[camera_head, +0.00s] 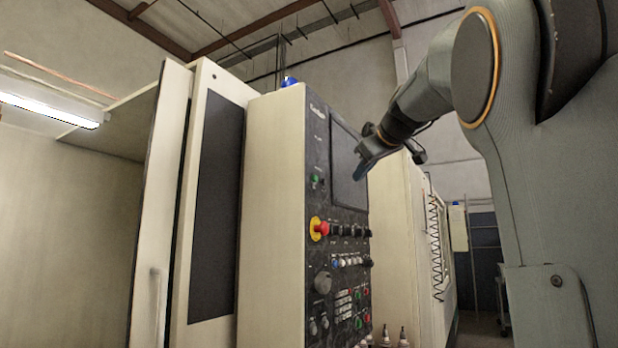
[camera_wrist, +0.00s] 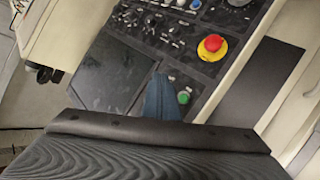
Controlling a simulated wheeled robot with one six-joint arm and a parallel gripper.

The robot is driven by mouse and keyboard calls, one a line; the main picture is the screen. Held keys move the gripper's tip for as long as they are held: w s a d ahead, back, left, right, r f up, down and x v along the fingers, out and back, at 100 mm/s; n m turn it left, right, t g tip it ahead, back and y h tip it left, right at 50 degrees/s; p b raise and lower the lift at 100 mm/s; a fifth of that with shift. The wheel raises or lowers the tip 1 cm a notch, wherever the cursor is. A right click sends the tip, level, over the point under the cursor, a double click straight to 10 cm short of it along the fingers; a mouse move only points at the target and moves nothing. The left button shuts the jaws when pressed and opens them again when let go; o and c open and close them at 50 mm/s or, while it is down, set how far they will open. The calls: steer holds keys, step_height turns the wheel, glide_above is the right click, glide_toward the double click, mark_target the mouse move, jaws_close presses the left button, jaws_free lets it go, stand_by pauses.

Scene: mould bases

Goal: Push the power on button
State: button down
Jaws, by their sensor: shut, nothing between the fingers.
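The black control panel (camera_head: 320,250) faces my arm. On it a small green button (camera_head: 314,178) sits left of the dark screen (camera_head: 349,165), above the red emergency stop with its yellow ring (camera_head: 319,228). No label is readable, so I cannot tell which button is power on. My gripper (camera_head: 360,174) is shut and empty, in front of the screen in the head view. In the wrist view its blue fingers (camera_wrist: 160,100) point at the panel, just left of the green button (camera_wrist: 183,97). The fingers look apart from the panel, but the gap is unclear.
Several knobs and buttons fill the lower panel, including small red and green ones (camera_head: 361,295). A tall cream machine door (camera_head: 165,200) with a dark window stands left. Another cream cabinet (camera_head: 398,240) with a coiled black cable stands behind the panel.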

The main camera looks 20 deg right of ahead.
mark_target(315, 178)
steer(key=shift+a+r, duration=0.3)
steer(key=shift+a, duration=0.15)
steer(key=w+a+p, duration=0.4)
steer(key=w+a, duration=0.1)
steer(key=w, duration=0.2)
steer(key=shift+a, duration=0.15)
steer(key=shift+w, duration=0.1)
stand_by(2.1)
steer(key=shift+w+a, duration=0.25)
steer(key=shift+w, duration=0.05)
